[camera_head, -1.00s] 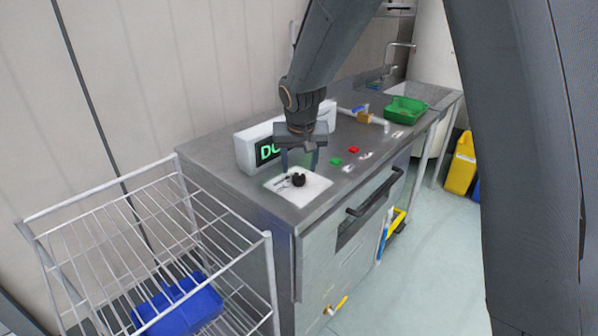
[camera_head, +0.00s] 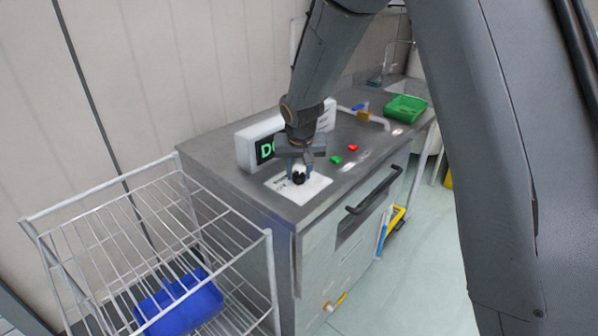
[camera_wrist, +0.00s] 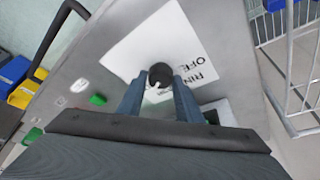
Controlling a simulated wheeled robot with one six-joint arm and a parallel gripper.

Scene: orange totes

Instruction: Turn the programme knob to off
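The programme knob (camera_head: 298,178) is small, round and black. It stands on a white panel (camera_head: 318,186) near the front corner of the steel counter. In the wrist view the knob (camera_wrist: 160,74) sits between my fingertips, with a small white mark at its lower left edge. The printed word OFF and part of a word starting RIN show on the panel, right of the knob. My gripper (camera_head: 299,171) points down, its fingers close against both sides of the knob. The fingers hide part of the panel's lettering.
A white box with a green-lit display (camera_head: 265,150) stands behind the panel, partly covered by my arm. Green (camera_head: 336,159) and red (camera_head: 352,147) buttons lie to the right. A wire rack (camera_head: 150,215) with a blue bin stands left. A green tray (camera_head: 405,108) sits farther back.

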